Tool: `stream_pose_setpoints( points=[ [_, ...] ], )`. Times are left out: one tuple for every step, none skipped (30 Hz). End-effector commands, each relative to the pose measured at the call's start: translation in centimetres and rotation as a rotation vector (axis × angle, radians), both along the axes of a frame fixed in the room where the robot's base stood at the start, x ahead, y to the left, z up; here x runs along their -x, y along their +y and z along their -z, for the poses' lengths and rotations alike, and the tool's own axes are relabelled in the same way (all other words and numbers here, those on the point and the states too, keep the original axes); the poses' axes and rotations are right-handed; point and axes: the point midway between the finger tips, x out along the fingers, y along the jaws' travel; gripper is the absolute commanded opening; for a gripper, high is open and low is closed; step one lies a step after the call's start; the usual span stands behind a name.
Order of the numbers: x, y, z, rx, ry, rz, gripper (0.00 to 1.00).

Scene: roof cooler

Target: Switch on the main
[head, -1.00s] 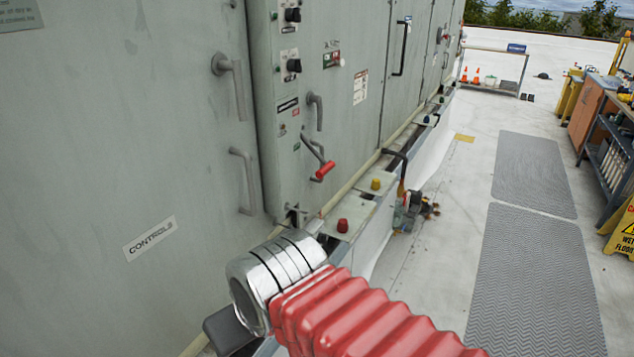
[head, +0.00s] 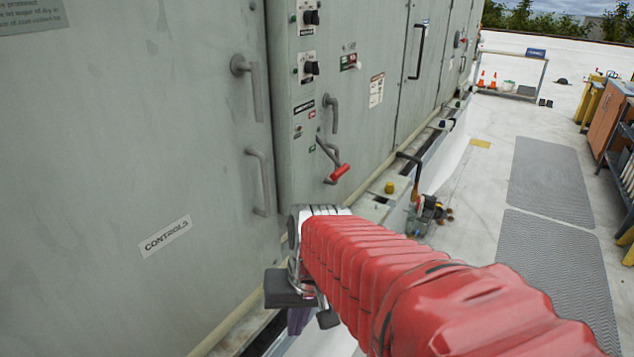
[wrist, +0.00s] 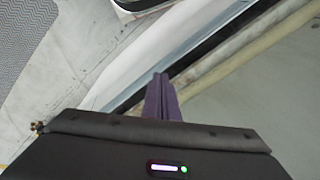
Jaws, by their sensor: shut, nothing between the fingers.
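The grey control cabinet (head: 296,180) stands left of the walkway. A crank lever with a red grip (head: 340,172) is on its narrow panel, the grip hanging low to the right. Black rotary knobs (head: 311,68) sit higher on that panel, with small labels too small to read. I cannot tell which control is the main. My gripper (head: 298,322) is below and left of the red lever, apart from it, partly hidden by my arm. In the wrist view its purple fingers (wrist: 161,80) are together and empty, above the cabinet's base edge.
A door marked CONTROLS (head: 165,238) with grey handles is at the left. Grey mats (head: 550,180) lie on open floor at right, beside a workbench (head: 607,118).

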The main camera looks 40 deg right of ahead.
Motion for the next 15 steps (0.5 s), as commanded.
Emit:
stream_pose_setpoints(
  points=[
    [-0.1, -0.7, 0.7, -0.036, 0.026, 0.049, 0.00],
    [-0.2, -1.0, 1.1, -0.057, 0.040, 0.076, 0.00],
    [-0.3, -1.3, 1.5, -0.088, 0.056, 0.114, 0.00],
    [-0.4, -1.6, 1.8, -0.111, 0.067, 0.142, 0.00],
    [-0.5, -1.8, 2.2, -0.135, 0.080, 0.169, 0.00],
    [-0.6, -2.2, 2.6, -0.168, 0.094, 0.208, 0.00],
    [-0.8, -2.4, 2.9, -0.193, 0.105, 0.237, 0.00],
    [-0.9, -2.7, 3.2, -0.219, 0.115, 0.266, 0.00],
    [-1.1, -3.0, 3.6, -0.255, 0.128, 0.306, 0.00],
    [-1.2, -3.2, 3.9, -0.283, 0.138, 0.336, 0.00],
    [-1.4, -3.4, 4.1, -0.309, 0.146, 0.366, 0.00],
    [-1.6, -3.8, 4.4, -0.348, 0.157, 0.407, 0.00],
    [-1.8, -4.0, 4.7, -0.378, 0.165, 0.437, 0.00],
    [-2.0, -4.3, 5.0, -0.407, 0.173, 0.468, 0.00],
    [-2.3, -4.6, 5.2, -0.448, 0.182, 0.509, 0.00]
  ],
)
